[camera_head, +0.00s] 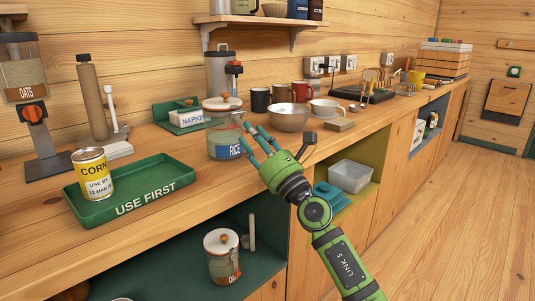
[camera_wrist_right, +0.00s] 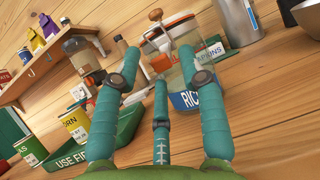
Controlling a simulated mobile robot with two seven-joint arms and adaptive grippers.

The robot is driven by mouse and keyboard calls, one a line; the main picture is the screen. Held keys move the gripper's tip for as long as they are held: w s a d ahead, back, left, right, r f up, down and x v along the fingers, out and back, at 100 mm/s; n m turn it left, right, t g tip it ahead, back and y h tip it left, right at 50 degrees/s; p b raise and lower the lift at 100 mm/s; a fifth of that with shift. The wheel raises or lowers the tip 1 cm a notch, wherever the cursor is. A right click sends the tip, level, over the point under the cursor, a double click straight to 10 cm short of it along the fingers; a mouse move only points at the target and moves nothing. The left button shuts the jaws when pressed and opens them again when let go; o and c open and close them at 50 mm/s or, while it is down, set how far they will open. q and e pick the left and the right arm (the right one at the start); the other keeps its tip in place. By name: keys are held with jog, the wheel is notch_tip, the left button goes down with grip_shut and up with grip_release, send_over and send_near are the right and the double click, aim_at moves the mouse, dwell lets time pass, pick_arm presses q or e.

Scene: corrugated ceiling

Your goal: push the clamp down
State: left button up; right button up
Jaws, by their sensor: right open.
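A glass jar with a blue RICE label (camera_head: 228,146) stands near the counter's front edge, with a pale lid (camera_head: 221,103) and a wooden knob on top. The jar also shows in the right wrist view (camera_wrist_right: 184,99), tilted by the camera angle. My right gripper (camera_head: 254,136) is green with teal fingers, spread open and empty, just right of the jar. In the wrist view the fingers (camera_wrist_right: 156,64) point towards the jar. My left gripper is out of view.
A green USE FIRST tray (camera_head: 150,201) with a corn can (camera_head: 93,174) lies left. A metal bowl (camera_head: 288,118), mugs (camera_head: 260,100) and a napkin box (camera_head: 187,117) stand close by. Below, a shelf holds another jar (camera_head: 222,262). The floor at right is clear.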

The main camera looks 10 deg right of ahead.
jog(key=v, duration=1.1)
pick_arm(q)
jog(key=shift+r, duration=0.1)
pick_arm(e)
jog(key=shift+r, duration=0.1)
